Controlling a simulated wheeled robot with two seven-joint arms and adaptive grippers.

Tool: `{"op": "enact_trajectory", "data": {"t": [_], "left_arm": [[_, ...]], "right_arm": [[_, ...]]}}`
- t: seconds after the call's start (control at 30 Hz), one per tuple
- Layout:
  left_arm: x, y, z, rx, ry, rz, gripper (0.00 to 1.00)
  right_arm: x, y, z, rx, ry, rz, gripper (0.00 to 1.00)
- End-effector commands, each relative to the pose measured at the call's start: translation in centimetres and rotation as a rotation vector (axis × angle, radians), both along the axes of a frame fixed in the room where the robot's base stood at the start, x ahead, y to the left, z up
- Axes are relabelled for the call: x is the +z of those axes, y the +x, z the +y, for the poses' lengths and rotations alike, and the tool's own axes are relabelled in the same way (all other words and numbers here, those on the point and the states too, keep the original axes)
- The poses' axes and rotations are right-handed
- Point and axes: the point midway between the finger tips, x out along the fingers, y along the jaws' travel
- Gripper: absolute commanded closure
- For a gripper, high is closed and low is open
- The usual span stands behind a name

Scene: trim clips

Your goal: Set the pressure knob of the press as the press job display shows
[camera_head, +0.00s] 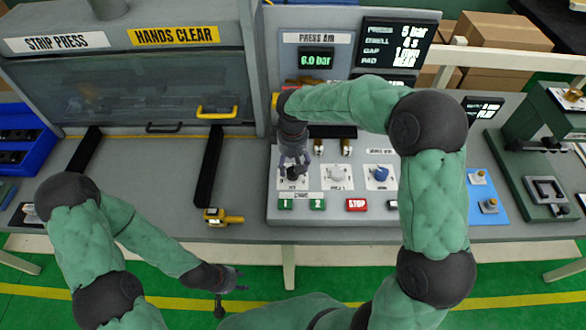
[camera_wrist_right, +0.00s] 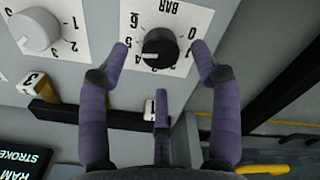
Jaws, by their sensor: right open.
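The press job display (camera_head: 397,45) reads PRESS 5 bar at the top, with dwell and gap lines below. The press air readout (camera_head: 316,59) shows 6.0 bar. The black pressure knob (camera_wrist_right: 160,47) sits on a white BAR scale plate in the right wrist view. Its white mark points toward the left side of the scale; the exact number is hard to tell. My right gripper (camera_wrist_right: 160,50) is open, its two outer fingers on either side of the knob with gaps. In the head view it (camera_head: 293,165) largely covers the knob. My left gripper (camera_head: 238,279) appears open and empty, below the bench edge.
Two more knobs, white (camera_head: 337,177) and blue (camera_head: 381,175), stand beside the pressure knob. Green buttons and a red STOP button (camera_head: 356,204) are below. A press stands at the right.

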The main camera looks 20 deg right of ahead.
Motion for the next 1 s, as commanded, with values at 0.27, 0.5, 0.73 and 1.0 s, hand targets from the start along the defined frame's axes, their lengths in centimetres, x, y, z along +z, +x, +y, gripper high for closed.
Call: {"op": "enact_trajectory", "data": {"t": [0.27,0.5,0.73,1.0], "left_arm": [[0.0,0.0,0.0,0.0,0.0,0.0,0.6],[0.0,0.0,0.0,0.0,0.0,0.0,0.6],[0.0,0.0,0.0,0.0,0.0,0.0,0.6],[0.0,0.0,0.0,0.0,0.0,0.0,0.6]], "right_arm": [[5.5,0.0,0.0,-0.001,0.001,-0.003,0.36],[7.8,0.0,0.0,0.001,0.0,0.001,0.36],[8.1,0.0,0.0,0.001,0.0,0.001,0.36],[8.1,0.0,0.0,0.0,0.0,0.001,0.36]]}}
